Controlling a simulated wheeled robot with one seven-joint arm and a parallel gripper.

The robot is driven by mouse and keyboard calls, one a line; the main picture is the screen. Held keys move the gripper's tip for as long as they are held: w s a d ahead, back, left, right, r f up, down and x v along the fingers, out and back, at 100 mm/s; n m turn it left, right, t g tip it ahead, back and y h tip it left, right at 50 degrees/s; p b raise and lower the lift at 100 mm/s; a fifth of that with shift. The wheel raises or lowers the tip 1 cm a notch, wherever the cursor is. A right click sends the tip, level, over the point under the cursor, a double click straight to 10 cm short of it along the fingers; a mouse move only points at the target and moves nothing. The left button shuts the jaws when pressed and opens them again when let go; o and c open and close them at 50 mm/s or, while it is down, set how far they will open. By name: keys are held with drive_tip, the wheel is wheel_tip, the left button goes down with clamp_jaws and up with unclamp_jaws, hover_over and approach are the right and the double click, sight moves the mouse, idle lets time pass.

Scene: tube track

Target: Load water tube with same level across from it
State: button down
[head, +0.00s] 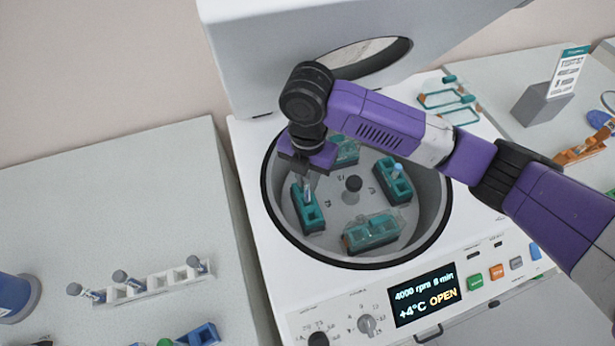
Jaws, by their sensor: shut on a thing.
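The centrifuge (247,160) stands open, with its lid raised. My gripper (308,188) reaches into the left side of the bowl, pointing down at the left bucket (309,213). It is shut on a slim tube, mostly hidden by the fingers, at or in that bucket; how deep it sits I cannot tell. The right bucket (393,186), across the hub, holds a tube with a light blue top (397,170). Liquid levels cannot be read.
The front bucket (371,233) and rear bucket (345,150) flank the hub. The display (425,295) reads OPEN. The bowl wall surrounds my gripper; a sign block (541,102) stands at right.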

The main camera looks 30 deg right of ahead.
sight(307, 189)
drive_tip(key=shift+f+b, duration=0.4)
drive_tip(key=shift+f, duration=0.3)
drive_tip(key=shift+f, duration=0.35)
drive_tip(key=shift+f+b, duration=1)
drive_tip(key=shift+f, duration=0.2)
drive_tip(key=c, duration=1.3)
unclamp_jaws()
drive_tip(key=shift+o, duration=0.2)
wheel_tip(307, 189, up, 8)
drive_tip(key=shift+f+b, duration=0.2)
drive_tip(key=shift+b, duration=0.25)
